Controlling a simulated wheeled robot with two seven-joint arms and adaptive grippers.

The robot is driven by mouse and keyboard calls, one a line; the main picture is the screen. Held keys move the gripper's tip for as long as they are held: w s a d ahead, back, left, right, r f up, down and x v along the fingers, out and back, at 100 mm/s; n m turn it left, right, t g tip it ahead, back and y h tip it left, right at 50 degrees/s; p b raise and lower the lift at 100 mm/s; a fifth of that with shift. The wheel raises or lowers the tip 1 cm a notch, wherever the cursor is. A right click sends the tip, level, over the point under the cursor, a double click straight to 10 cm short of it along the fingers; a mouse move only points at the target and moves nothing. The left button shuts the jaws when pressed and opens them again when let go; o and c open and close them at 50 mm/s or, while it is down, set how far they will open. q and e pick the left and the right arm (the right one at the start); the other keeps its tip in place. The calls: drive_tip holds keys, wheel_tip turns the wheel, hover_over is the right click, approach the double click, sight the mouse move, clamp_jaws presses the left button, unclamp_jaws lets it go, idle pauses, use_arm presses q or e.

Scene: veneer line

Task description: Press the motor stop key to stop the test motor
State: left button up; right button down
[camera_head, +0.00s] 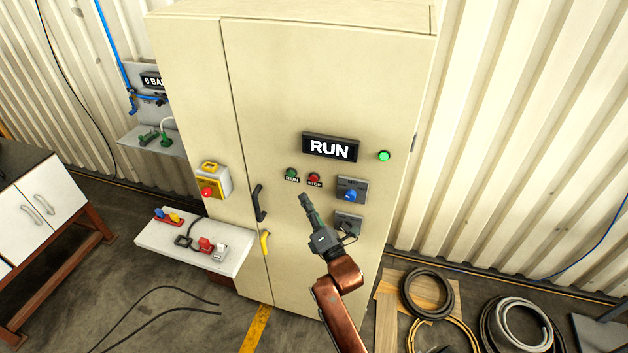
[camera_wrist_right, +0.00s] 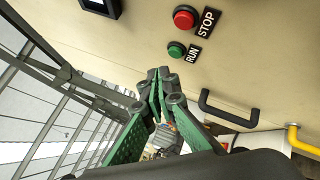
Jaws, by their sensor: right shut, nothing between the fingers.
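The red stop key (camera_head: 314,178) sits on the beige cabinet door, right of the green run key (camera_head: 291,173). In the right wrist view the red stop key (camera_wrist_right: 185,17) shows at the top with its STOP label (camera_wrist_right: 207,22), and the green run key (camera_wrist_right: 176,50) is below it. The display (camera_head: 330,147) above the keys reads RUN. My right gripper (camera_head: 305,199) is shut and empty, just below the keys in the head view. In the right wrist view its fingertips (camera_wrist_right: 160,74) are together, apart from both keys. My left gripper is not in view.
A green lamp (camera_head: 384,156) is lit beside the display. A blue rotary switch (camera_head: 350,195) is right of the keys. A black handle (camera_head: 259,203) and yellow handle (camera_head: 265,243) stick out at left. A red emergency button (camera_head: 207,193) and a shelf (camera_head: 170,237) are further left.

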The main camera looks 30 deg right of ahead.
drive_tip(key=shift+w+d+b, duration=0.2)
drive_tip(key=shift+w+d, duration=0.75)
drive_tip(key=shift+d, duration=0.2)
drive_tip(key=shift+w+d+b, duration=0.2)
drive_tip(key=shift+w+d, duration=0.75)
drive_tip(key=shift+d, duration=0.15)
drive_tip(key=shift+d, duration=0.1)
drive_tip(key=shift+w+d, duration=0.25)
drive_tip(key=shift+w+d, duration=0.25)
drive_tip(key=shift+d, duration=0.05)
idle(0.5)
drive_tip(key=shift+a, duration=0.1)
drive_tip(key=shift+s+a, duration=0.6)
idle(0.3)
drive_tip(key=shift+s+a+p, duration=0.55)
drive_tip(key=shift+s+a, duration=1.05)
drive_tip(key=shift+a, duration=0.3)
